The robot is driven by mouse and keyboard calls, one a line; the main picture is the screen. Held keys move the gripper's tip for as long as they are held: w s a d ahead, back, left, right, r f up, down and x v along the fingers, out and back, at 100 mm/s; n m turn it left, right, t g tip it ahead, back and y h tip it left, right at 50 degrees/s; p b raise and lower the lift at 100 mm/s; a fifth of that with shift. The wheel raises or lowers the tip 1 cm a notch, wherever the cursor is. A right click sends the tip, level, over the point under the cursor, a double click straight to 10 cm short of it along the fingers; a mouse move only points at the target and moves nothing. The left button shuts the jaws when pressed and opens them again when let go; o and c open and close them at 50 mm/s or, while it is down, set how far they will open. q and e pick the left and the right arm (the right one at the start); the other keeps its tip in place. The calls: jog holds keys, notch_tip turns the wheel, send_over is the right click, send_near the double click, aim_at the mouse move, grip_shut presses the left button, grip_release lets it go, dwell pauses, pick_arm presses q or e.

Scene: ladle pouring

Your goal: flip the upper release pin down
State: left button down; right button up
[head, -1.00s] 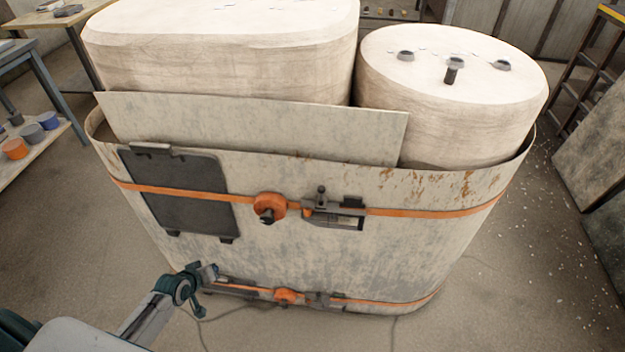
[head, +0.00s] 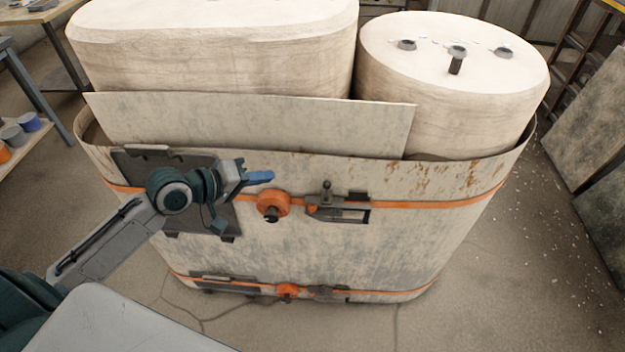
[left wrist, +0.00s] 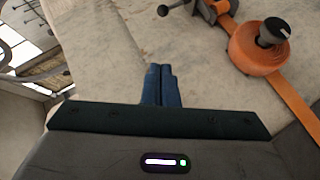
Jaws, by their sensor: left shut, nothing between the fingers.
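The upper release pin (head: 326,188) is a small grey knobbed pin standing upright on the grey latch (head: 343,209) of the upper orange strap (head: 432,206). In the left wrist view a grey ball-ended pin (left wrist: 168,8) shows at the top edge, partly cut off. My left gripper (head: 268,176) is shut and empty. Its blue fingertips are just above and left of the orange strap reel (head: 273,204), left of the pin and apart from it. The fingers also show in the left wrist view (left wrist: 161,72). My right gripper is out of view.
The strap circles a worn metal casing (head: 420,235) around two pale blocks. A dark plate (head: 217,221) on the casing is partly behind my left arm. A lower strap has its own reel (head: 287,290) and latch (head: 328,293). Space before the pin is clear.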

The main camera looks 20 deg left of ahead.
aim_at(327, 190)
pick_arm(q)
jog(key=p+x, duration=0.1)
jog(key=x, duration=0.9)
jog(key=d+f, duration=0.2)
jog(key=d, duration=0.1)
jog(key=shift+w+d+f+p, duration=0.15)
jog(key=shift+p, duration=0.25)
jog(key=shift+f, duration=0.1)
